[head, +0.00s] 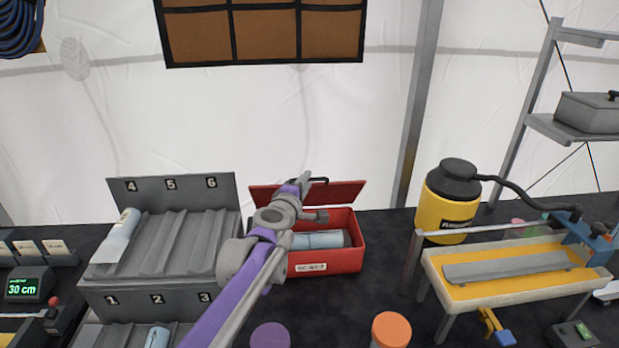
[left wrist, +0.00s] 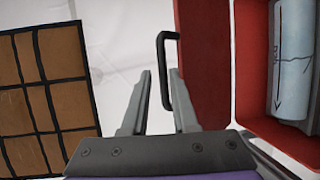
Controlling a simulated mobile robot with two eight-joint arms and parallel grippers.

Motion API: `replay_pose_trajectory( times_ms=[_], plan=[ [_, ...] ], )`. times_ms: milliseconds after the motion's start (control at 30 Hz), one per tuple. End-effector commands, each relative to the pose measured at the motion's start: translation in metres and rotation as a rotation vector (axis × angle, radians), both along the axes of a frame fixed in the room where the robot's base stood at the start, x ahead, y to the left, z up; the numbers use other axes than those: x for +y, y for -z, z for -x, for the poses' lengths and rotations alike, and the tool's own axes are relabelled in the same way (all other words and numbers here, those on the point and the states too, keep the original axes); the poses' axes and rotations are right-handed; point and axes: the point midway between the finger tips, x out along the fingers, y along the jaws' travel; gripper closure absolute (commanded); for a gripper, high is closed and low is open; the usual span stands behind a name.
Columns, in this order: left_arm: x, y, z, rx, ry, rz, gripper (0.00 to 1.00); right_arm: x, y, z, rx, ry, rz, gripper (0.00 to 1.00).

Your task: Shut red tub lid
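The red tub (head: 348,262) stands on the dark table, and its red lid (head: 345,193) is raised open at the back, with a dark handle on its edge. A pale blue roll (head: 318,240) lies inside the tub. My left gripper (head: 312,198) is in front of the lid, near the handle. The roll (left wrist: 292,60) also shows at the right. My right gripper is not in view.
A grey numbered rack (head: 170,192) with blue rolls stands left of the tub. A yellow canister (head: 447,205) and a yellow-topped stand (head: 515,268) are to the right. Purple (head: 270,335) and orange (head: 391,329) caps are in front.

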Motion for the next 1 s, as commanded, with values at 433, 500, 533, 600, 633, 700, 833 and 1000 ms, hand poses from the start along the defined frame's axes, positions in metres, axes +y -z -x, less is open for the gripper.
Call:
replay_pose_trajectory(
  times_ms=[433,500,533,600,633,700,833,1000],
  plan=[
    [0.024,-0.008,0.058,0.0,0.0,0.0,0.73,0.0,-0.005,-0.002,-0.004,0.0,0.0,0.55],
    [0.025,-0.008,0.06,0.0,0.0,0.0,0.73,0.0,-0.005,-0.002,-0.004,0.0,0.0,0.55],
    [0.025,-0.008,0.06,0.0,0.0,0.0,0.73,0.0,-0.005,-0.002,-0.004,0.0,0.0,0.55],
    [0.025,-0.008,0.06,0.0,0.0,0.0,0.73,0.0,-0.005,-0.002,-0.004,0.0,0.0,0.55],
    [0.025,-0.008,0.06,0.0,0.0,0.0,0.73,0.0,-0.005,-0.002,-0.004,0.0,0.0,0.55],
    [0.025,-0.008,0.06,0.0,0.0,0.0,0.73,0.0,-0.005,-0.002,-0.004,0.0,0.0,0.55],
    [0.026,-0.008,0.062,-0.003,0.005,-0.011,0.73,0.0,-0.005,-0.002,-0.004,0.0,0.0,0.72],
    [0.041,-0.001,0.1,-0.026,0.086,-0.19,0.73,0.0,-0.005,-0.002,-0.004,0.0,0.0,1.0]
  ],
)
